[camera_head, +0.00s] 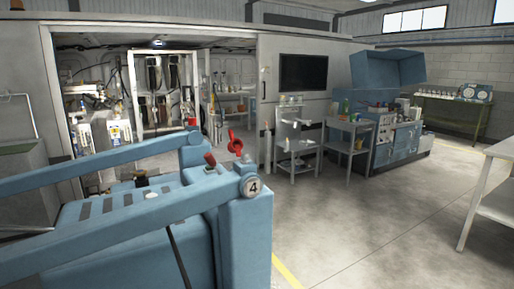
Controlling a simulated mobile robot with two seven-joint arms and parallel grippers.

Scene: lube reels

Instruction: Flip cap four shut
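A blue machine (245,235) fills the lower left of the head view. A round white plate marked 4 (252,186) sits at the end of its nearer blue bar. Above and behind this plate, a bright red piece (235,143) stands up, tilted, at the top of the blue housing; it looks like a raised cap, but it is too small to be sure. A darker red piece (210,159) sits just to its left, lower down. What lies under the red pieces is hidden. Neither of my grippers shows in this view.
A grey cart (297,143) and a shelved trolley (348,137) stand behind, with a blue workbench (397,145) to their right. A pale table (497,190) is at the right edge. The concrete floor (370,225) between is clear. An equipment bay opens at the back left.

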